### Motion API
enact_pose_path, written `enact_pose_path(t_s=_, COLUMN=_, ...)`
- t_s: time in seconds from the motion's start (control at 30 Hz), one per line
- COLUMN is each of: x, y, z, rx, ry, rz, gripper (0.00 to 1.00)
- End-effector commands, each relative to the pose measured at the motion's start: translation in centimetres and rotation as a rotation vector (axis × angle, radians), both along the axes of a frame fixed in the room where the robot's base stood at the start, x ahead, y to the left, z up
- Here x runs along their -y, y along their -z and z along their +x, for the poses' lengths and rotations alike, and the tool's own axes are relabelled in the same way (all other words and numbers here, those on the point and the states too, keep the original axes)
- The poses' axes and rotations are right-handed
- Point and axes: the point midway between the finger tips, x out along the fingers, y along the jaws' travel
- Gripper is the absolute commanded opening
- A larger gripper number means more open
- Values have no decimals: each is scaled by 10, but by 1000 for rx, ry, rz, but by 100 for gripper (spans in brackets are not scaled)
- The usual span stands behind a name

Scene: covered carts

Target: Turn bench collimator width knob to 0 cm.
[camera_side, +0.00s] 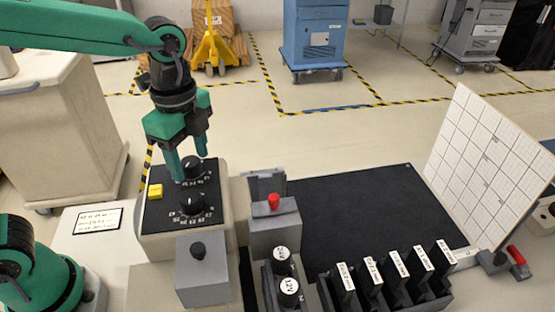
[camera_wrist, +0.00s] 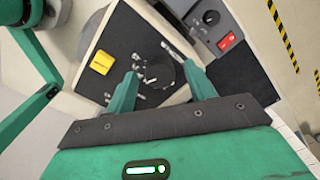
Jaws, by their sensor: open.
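A dark sloped control panel (camera_side: 160,213) in a beige housing carries two black knobs with white scale marks. My gripper (camera_side: 190,167) is open, pointing down with its fingers on either side of the rear knob (camera_side: 191,167). The front knob (camera_side: 193,203) is clear of the fingers. In the wrist view, a black knob (camera_wrist: 161,75) lies between the fingertips of my open gripper (camera_wrist: 160,69); I cannot tell whether they touch it. The scale numbers and labels are too small to read, so I cannot tell which knob is the width knob or its setting.
A yellow button (camera_side: 155,191) sits on the panel's left side. A grey box with a black knob (camera_side: 197,250) stands in front. A red-tipped switch box (camera_side: 273,204) is to the right, beside a black mat (camera_side: 350,208). A gridded white board (camera_side: 490,165) stands farther right.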

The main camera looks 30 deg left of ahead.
Motion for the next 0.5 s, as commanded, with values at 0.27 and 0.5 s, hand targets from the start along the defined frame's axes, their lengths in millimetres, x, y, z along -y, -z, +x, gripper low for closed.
enact_pose_path(t_s=0.27, x=0, y=1, z=0, rx=0, ry=0, rz=0, gripper=52)
enact_pose_path(t_s=0.5, x=0, y=1, z=0, rx=0, ry=0, rz=0, gripper=9)
